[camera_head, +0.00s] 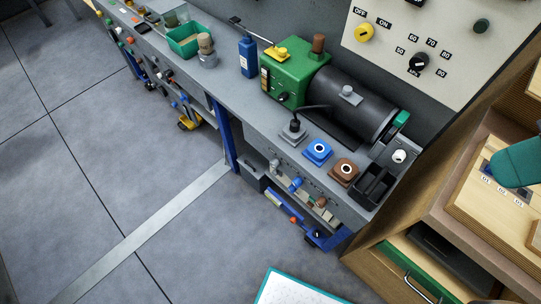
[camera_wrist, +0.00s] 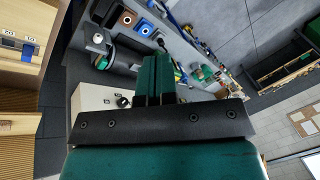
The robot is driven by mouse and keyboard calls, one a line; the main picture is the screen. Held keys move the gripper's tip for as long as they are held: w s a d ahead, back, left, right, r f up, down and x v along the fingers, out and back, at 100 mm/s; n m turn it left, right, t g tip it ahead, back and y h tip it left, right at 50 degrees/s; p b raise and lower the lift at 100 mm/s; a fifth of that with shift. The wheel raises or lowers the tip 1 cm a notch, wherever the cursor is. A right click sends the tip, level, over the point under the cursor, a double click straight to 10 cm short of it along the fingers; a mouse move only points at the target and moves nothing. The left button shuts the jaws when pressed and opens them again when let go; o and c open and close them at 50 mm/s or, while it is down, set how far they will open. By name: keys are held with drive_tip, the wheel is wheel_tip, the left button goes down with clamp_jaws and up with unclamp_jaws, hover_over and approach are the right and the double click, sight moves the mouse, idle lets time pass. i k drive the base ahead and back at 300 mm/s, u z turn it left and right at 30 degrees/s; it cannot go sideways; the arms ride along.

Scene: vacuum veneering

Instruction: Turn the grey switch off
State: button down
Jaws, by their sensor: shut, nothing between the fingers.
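The grey switch (camera_head: 274,165) looks like a small grey knob on the bench's front face, below the grey socket (camera_head: 294,131). A black plug with a cable stands in that socket. A blue knob (camera_head: 295,184) and a brown knob (camera_head: 318,203) sit in the same row to the right. I cannot tell the grey switch's on or off position. My gripper (camera_wrist: 154,60) shows in the wrist view with its teal fingers together and empty. It is apart from the switches. A teal part at the right of the head view appears to be mine.
A blue socket (camera_head: 317,150) and a brown socket (camera_head: 344,171) stand on the bench top. Behind them is a green and black pump (camera_head: 345,98). A control panel (camera_head: 450,40) hangs on the wall. A wooden cabinet (camera_head: 450,213) borders the right.

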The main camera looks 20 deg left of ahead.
sight(275, 163)
drive_tip(key=z, duration=2.25)
drive_tip(key=k, duration=2.3)
drive_tip(key=u, duration=2.65)
